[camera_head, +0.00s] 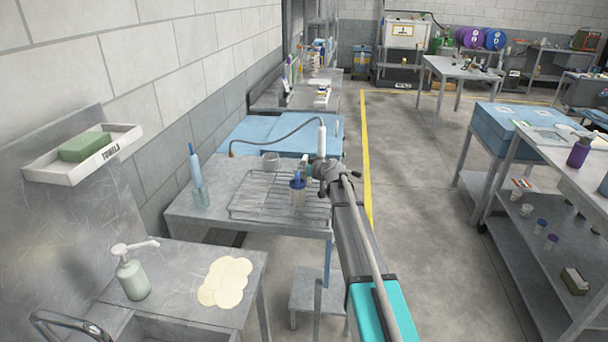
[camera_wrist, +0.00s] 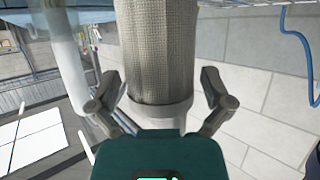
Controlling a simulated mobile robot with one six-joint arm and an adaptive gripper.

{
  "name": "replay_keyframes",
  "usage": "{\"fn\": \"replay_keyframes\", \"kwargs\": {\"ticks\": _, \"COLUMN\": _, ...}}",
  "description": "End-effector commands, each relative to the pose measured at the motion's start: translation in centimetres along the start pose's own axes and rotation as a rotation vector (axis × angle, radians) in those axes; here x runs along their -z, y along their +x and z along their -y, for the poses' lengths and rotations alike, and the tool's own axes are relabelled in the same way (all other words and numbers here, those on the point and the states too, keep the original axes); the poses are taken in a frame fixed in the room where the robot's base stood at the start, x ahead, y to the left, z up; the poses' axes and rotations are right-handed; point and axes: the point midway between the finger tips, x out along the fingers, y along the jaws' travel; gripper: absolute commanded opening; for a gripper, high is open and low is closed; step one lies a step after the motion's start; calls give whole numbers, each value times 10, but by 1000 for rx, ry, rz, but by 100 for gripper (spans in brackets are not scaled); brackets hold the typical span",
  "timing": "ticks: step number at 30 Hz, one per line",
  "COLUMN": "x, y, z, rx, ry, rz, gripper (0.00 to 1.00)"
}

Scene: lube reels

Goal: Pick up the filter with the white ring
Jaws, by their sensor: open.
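My gripper (camera_head: 311,168) is over the wire rack on the grey bench in the head view. In the wrist view its two fingers (camera_wrist: 160,84) are apart, one on each side of a grey mesh cylinder with a pale ring (camera_wrist: 160,115) around its near end. No contact between fingers and cylinder is clear. In the head view a small filter with a blue top and dark blue ring (camera_head: 298,186) stands on the rack (camera_head: 255,208), just left of my gripper. A white upright cylinder (camera_head: 322,139) stands behind the gripper. I cannot tell which head-view item the mesh cylinder is.
A soap dispenser (camera_head: 132,275) and pale round sheets (camera_head: 226,282) are nearer. A dark hose (camera_head: 265,150) arches behind. The aisle floor (camera_head: 420,200) at right is clear.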

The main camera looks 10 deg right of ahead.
Motion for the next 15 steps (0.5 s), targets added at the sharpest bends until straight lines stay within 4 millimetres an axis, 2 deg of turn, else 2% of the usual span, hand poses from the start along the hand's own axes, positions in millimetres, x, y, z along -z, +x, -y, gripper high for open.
{"fn": "replay_keyframes", "kwargs": {"ticks": 7, "x": 0, "y": 0, "z": 0, "rx": 0, "ry": 0, "rz": 0, "gripper": 100}}
{"fn": "replay_keyframes", "kwargs": {"ticks": 8, "x": 0, "y": 0, "z": 0, "rx": 0, "ry": 0, "rz": 0, "gripper": 96}}
{"fn": "replay_keyframes", "kwargs": {"ticks": 15, "x": 0, "y": 0, "z": 0, "rx": 0, "ry": 0, "rz": 0, "gripper": 52}}
